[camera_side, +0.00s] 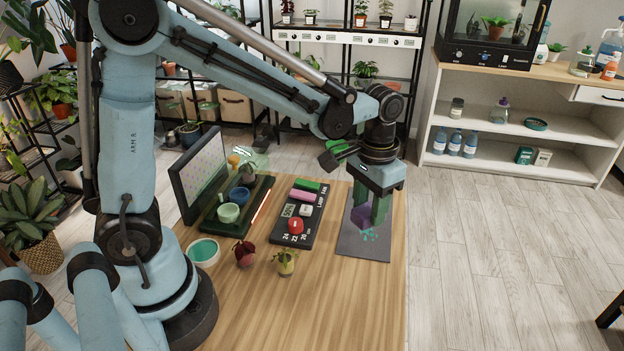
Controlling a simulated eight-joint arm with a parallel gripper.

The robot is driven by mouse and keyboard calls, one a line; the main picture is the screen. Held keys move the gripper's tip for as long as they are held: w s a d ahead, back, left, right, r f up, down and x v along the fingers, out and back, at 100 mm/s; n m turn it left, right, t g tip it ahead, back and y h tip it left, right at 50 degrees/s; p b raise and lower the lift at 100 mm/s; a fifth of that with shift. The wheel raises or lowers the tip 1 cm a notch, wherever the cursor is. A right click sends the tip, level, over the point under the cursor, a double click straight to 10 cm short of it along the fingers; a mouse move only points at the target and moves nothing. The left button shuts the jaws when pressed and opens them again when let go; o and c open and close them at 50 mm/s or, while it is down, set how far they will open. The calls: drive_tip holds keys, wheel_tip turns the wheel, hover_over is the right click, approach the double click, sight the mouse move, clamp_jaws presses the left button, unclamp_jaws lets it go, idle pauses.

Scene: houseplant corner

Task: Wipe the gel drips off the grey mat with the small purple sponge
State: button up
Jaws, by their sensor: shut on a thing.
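The grey mat (352,245) lies flat at the right side of the wooden table. Teal gel drips (369,237) show on the mat, just beside and below the small purple sponge (362,218). My gripper (369,212) points down over the mat, with its green fingers shut on the sponge. The sponge is at or very near the mat surface; I cannot tell whether it touches. The fingers hide part of the sponge and the mat behind it.
Left of the mat is a black panel (280,238) with a red knob and colored blocks. A dark tray (215,228) holds small pots. The table front is clear.

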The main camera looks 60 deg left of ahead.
hover_over(364, 245)
drive_tip(key=shift+f, duration=2.75)
drive_tip(key=shift+w+a+f, duration=0.3)
drive_tip(key=shift+w+f, duration=0.05)
drive_tip(key=shift+f, duration=0.05)
drive_tip(key=shift+c, duration=0.4)
drive_tip(key=shift+w+a+f, duration=0.2)
drive_tip(key=shift+w+a, duration=0.35)
drive_tip(key=shift+w+a+f, duration=0.15)
drive_tip(key=shift+w+a, duration=0.35)
drive_tip(key=shift+w, duration=0.05)
drive_tip(key=shift+w+a+r, duration=0.1)
drive_tip(key=shift+w+a, duration=0.95)
drive_tip(key=shift+s+d, duration=2.45)
drive_tip(key=shift+s, duration=0.05)
drive_tip(key=shift+r, duration=4.05)
